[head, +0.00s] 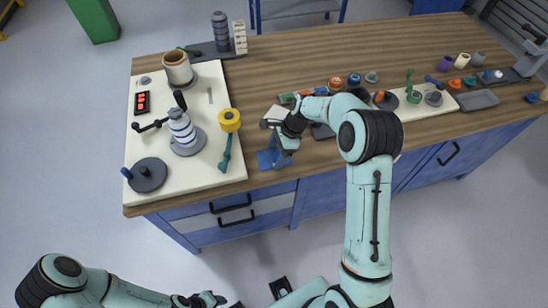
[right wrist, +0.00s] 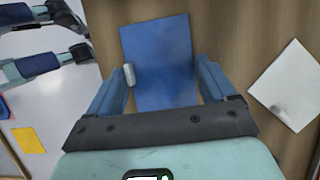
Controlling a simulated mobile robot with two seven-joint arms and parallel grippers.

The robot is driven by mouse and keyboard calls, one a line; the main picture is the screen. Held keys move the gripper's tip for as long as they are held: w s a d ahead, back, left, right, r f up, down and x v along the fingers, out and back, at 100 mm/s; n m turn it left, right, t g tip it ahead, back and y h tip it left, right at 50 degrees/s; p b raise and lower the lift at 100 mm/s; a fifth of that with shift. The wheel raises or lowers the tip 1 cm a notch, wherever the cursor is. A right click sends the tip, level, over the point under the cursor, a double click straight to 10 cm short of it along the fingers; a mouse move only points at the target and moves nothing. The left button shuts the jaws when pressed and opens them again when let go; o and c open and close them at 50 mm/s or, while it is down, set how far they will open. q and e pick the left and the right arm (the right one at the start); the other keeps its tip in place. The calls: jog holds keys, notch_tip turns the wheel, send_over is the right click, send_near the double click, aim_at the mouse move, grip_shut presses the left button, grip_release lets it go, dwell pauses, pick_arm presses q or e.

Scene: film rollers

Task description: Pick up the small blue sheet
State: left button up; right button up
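The small blue sheet (head: 266,159) lies flat on the wooden table top near its front edge. In the right wrist view the sheet (right wrist: 158,55) shows as a plain blue rectangle, slightly tilted. My right gripper (head: 279,144) is over the sheet, pointing down. In the right wrist view its two fingers (right wrist: 165,72) are wide apart, one on each side of the sheet, with nothing gripped. I cannot tell how high the fingertips are above the table. My left gripper (head: 205,299) is low at the bottom edge of the head view, away from the table; its fingers are unclear.
A white sheet (right wrist: 291,86) lies to the right in the right wrist view. A pale board (head: 205,85) with a spindle, a yellow roller (head: 229,120) and a dark disc (head: 147,174) fills the table's left. Small parts crowd the right; the middle back is clear.

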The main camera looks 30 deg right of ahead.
jog(key=c, duration=0.4)
jog(key=shift+o, duration=0.2)
